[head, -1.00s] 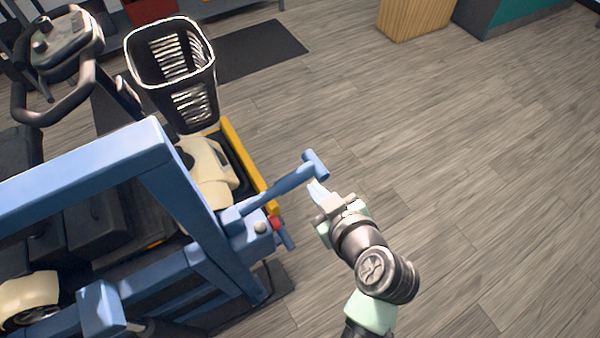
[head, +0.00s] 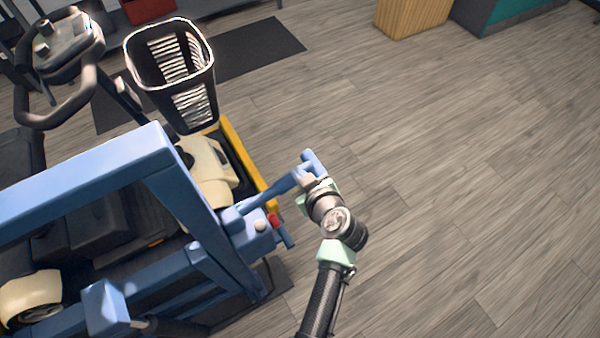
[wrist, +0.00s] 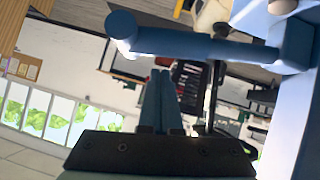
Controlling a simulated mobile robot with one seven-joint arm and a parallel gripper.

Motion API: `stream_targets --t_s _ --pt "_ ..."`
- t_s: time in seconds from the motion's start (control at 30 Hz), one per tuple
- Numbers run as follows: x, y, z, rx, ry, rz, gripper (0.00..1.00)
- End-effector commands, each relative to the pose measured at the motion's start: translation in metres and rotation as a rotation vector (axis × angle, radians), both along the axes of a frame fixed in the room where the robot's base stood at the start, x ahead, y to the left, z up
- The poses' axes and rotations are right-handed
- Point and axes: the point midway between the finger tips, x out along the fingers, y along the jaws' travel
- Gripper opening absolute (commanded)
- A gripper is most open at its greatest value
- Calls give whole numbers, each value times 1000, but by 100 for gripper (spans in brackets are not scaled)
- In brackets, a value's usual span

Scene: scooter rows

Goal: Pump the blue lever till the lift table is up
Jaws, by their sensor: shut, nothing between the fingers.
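The blue lever (head: 276,194) sticks out from the blue lift frame and ends in a crossbar handle (head: 312,162). In the wrist view the lever (wrist: 200,45) runs across the top, just past my fingertips. My gripper (head: 305,181) is at the handle end of the lever, on its near side; its fingertips are partly hidden there. In the wrist view its two blue fingers (wrist: 160,78) lie together with nothing between them. I cannot tell whether they touch the lever. The lift table's blue frame (head: 85,180) fills the left, around a scooter.
A red knob (head: 274,220) and a pale round knob (head: 260,226) sit at the lever's base. A scooter with a black basket (head: 178,75) stands at the upper left, beside a yellow edge (head: 240,155). Open wooden floor (head: 450,180) lies to the right.

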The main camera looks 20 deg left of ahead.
Motion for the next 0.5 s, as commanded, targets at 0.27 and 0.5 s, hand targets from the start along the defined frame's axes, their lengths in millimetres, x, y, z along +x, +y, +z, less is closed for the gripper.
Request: stream_targets --t_s 0.27,0.5 --pt "4 0 -14 1 -1 -1 0" --pt "5 0 -14 1 -1 -2 0"
